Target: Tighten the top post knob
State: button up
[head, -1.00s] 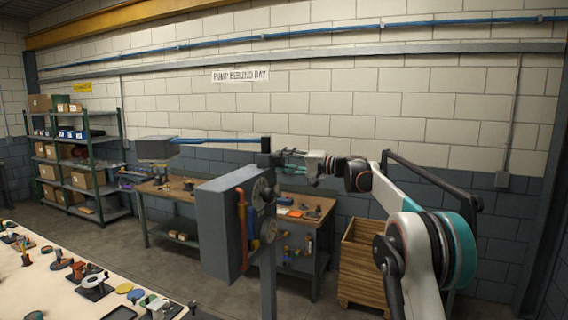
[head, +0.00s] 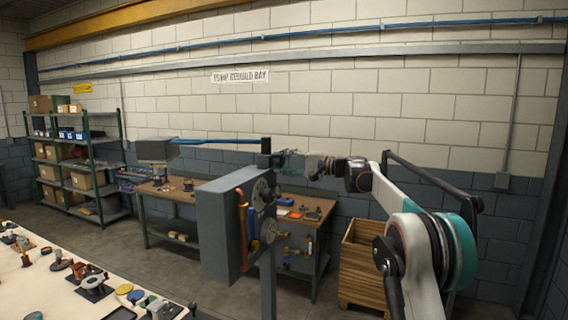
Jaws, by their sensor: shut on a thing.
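The grey casing (head: 217,235) stands in the middle of the head view, with round dial-like parts (head: 262,195) and orange and red pipes on its right side. Above it, a black upright piece (head: 266,145) sits at the right end of a blue bar (head: 220,141). My gripper (head: 277,160) reaches in from the right at the height of this black piece, just above the dials. It is shut on a small dark part there, which looks like the top post knob. The fingers hide most of that part, and its exact outline is too small to tell.
A wooden workbench (head: 165,192) with small parts stands behind the casing. A slatted wooden crate (head: 362,265) is on the floor below my arm. A pale table (head: 50,290) with several parts fills the lower left. Shelving (head: 85,165) stands at the back left.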

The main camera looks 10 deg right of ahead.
jog(key=o, duration=1.1)
jog(key=shift+d, duration=0.1)
jog(key=shift+c, duration=0.2)
jog(key=v, duration=1.2)
